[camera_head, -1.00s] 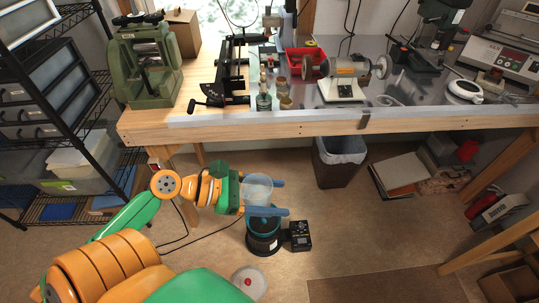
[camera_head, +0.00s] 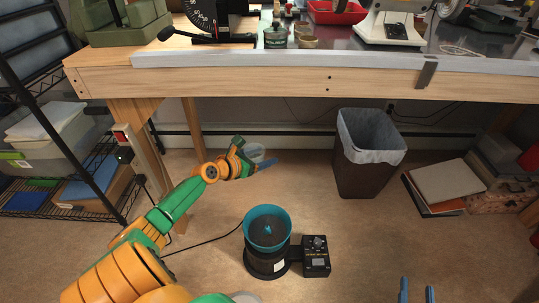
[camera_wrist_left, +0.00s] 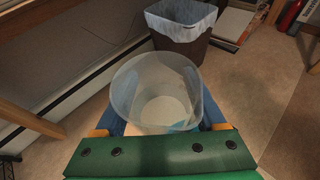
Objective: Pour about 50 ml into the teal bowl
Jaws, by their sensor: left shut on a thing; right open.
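The teal bowl (camera_head: 268,212) sits on top of a round black machine (camera_head: 262,263) on the floor, open side up. Something small and bright teal shows inside it. My left gripper (camera_head: 266,162) is shut on a clear, colourless cup (camera_head: 258,153), beyond the bowl and apart from it. In the left wrist view the cup (camera_wrist_left: 150,88) is between the blue fingers, mouth open to the camera. A pale patch shows at its bottom; I cannot tell how much it holds. My right gripper (camera_head: 417,291) shows two separated blue fingertips at the bottom edge, empty.
A black control box (camera_head: 317,257) stands against the machine's right side, with a cable to the left. The workbench (camera_head: 290,82) edge is above and behind. A lined waste bin (camera_head: 366,160) stands right of the cup. Floor between bowl and bin is clear.

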